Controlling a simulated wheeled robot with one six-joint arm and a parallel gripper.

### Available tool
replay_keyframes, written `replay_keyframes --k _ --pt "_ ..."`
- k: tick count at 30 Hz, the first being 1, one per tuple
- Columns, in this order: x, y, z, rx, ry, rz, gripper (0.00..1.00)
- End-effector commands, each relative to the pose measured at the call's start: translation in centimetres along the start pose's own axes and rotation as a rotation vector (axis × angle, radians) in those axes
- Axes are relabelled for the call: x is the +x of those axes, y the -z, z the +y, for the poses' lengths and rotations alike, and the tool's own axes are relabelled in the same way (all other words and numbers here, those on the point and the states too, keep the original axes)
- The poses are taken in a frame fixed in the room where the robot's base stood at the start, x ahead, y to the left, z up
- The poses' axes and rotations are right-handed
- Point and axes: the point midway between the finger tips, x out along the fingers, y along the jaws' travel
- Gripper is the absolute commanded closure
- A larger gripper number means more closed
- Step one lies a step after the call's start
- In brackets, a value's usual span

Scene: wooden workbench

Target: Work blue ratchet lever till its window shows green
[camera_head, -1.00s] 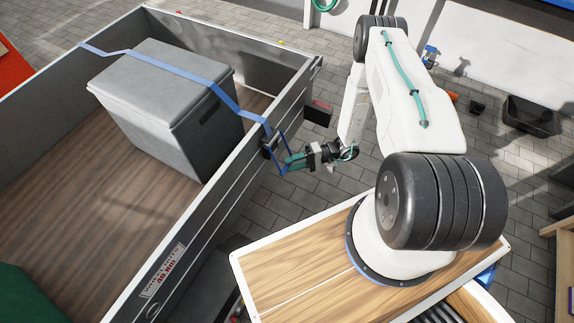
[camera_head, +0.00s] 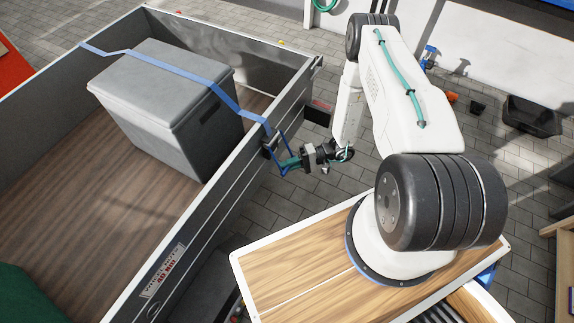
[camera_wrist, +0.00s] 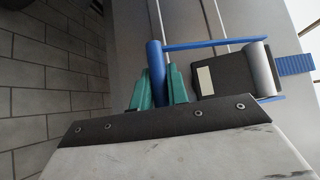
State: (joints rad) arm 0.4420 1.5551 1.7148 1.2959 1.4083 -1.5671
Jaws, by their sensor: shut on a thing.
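The blue ratchet lever (camera_head: 283,143) sticks out from the outer face of the trailer's side wall. In the wrist view its blue crossbar (camera_wrist: 156,72) stands between the teal fingers of my gripper (camera_wrist: 160,84), which are shut on it. The gripper also shows in the head view (camera_head: 291,163). The dark ratchet body (camera_wrist: 228,76) lies to the right of the crossbar, with a silver roller on it. A small window (camera_wrist: 205,81) on the body looks pale cream; no green shows. The blue strap (camera_wrist: 295,64) leaves the ratchet at the right.
The strap (camera_head: 165,67) runs over a grey lidded box (camera_head: 165,95) in the trailer (camera_head: 215,178). The trailer's side wall stands close beside my gripper. Paved floor (camera_head: 290,205) lies open between the trailer and my base. A black bin (camera_head: 532,116) stands far right.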

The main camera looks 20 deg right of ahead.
Motion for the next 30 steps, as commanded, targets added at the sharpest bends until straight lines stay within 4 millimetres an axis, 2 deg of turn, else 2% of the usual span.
replay_keyframes --k 11,24,30 --pt "-2.2 -2.0 -1.3 0.165 -0.17 0.002 1.0" --pt "-4.5 -4.3 -3.9 0.398 -0.404 0.002 1.0" --pt "-5.0 -4.9 -4.7 0.413 -0.416 0.003 1.0"
